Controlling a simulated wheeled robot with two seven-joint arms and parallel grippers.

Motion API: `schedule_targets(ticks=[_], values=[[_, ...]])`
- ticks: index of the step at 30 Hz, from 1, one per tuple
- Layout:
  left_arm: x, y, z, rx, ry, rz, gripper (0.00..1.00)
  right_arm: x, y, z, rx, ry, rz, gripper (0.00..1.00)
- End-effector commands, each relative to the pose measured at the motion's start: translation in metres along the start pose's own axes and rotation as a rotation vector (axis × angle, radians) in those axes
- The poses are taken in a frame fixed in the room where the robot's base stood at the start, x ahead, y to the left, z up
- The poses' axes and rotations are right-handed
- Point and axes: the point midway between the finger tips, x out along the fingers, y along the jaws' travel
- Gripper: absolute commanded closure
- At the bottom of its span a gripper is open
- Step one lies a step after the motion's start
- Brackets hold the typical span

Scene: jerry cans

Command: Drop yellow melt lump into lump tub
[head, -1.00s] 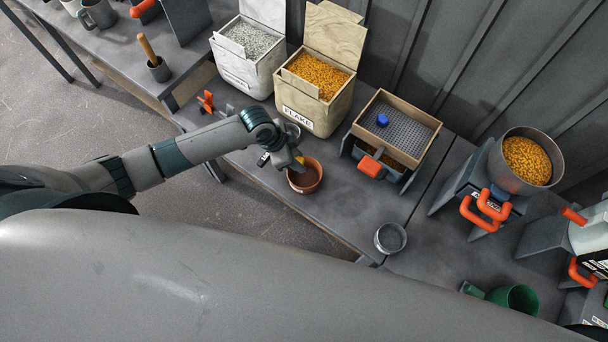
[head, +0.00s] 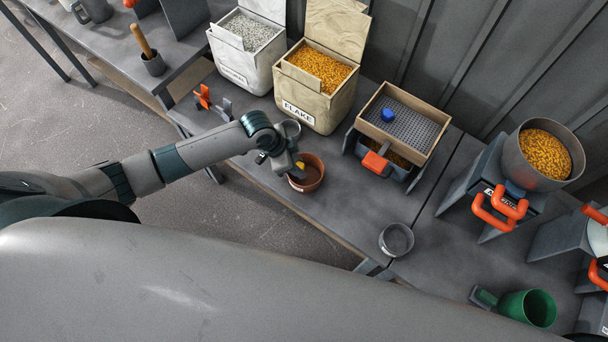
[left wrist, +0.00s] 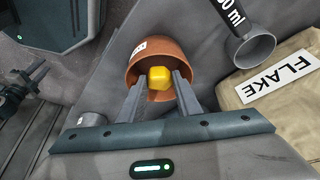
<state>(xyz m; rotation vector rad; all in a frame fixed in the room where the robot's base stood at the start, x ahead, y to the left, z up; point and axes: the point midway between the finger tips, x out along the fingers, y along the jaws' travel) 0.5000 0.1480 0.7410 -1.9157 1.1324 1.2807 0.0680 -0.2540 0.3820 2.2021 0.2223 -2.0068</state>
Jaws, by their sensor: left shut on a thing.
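The yellow melt lump (left wrist: 174,93) is between the two fingers of my left gripper (left wrist: 166,84) in the left wrist view. It also shows as a small yellow spot in the head view (head: 300,165). My left gripper (head: 297,172) is shut on the lump, over the near-left side of the brown tub. The brown lump tub (head: 311,180) stands on the grey table with its mouth open. In the left wrist view the tub (left wrist: 140,63) lies behind the lump and fingertips. The gap between lump and tub floor is hard to tell. My right gripper is not seen.
The FLAKE bin (head: 303,110) stands behind the tub, with a grey scoop (left wrist: 257,48) by it. A sieve box (head: 408,123) with a blue object is right of the tub. A small grey cup (head: 396,240) stands near the table edge. The table between tub and cup is clear.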

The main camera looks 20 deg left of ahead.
Motion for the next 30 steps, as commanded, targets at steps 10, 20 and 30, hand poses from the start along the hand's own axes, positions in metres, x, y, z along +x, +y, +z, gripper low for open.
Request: schedule_targets(ticks=[10, 20, 30], values=[[0.000, 0.000, 0.000, 0.000, 0.000, 0.000, 0.47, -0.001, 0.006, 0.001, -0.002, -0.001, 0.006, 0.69], [-0.002, 0.000, 0.000, 0.000, 0.000, 0.000, 0.47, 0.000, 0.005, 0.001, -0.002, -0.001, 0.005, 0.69], [-0.032, -0.001, 0.001, 0.003, 0.001, -0.003, 0.47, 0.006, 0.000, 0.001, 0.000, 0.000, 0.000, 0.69]])
